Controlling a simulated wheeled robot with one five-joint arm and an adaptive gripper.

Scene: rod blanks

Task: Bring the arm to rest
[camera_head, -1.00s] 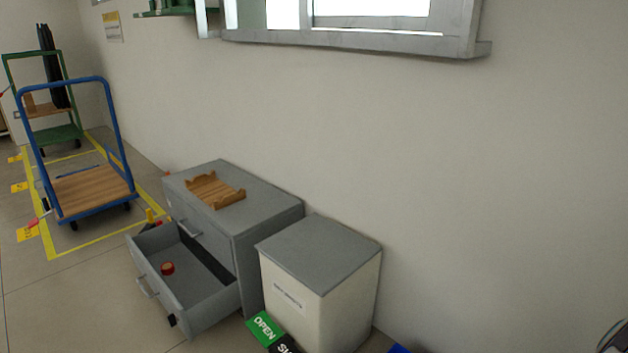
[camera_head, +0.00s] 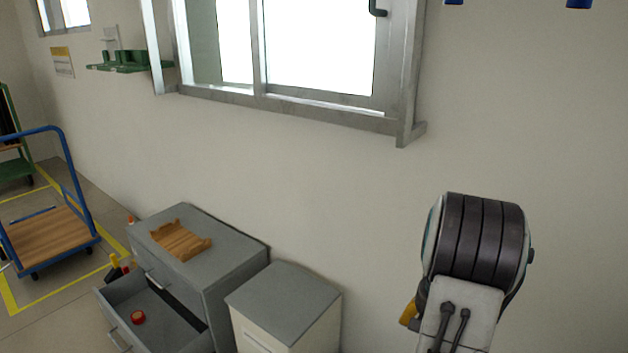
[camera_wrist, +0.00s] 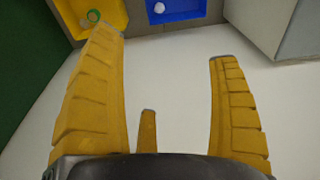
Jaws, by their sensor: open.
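My arm shows at the lower right of the head view, with a dark ribbed joint and a pale link below it. A small yellow part shows beside that link, but the gripper cannot be made out there. In the wrist view my gripper (camera_wrist: 165,45) has its two yellow fingers spread wide apart. Nothing is between them except pale floor and a small yellow piece near the palm.
A grey cabinet (camera_head: 228,265) with an open drawer (camera_head: 175,325) holds a red round item (camera_head: 138,317); a wooden tray (camera_head: 180,240) lies on top. A yellow tray (camera_wrist: 70,12) and blue tray (camera_wrist: 190,10) show near the fingers.

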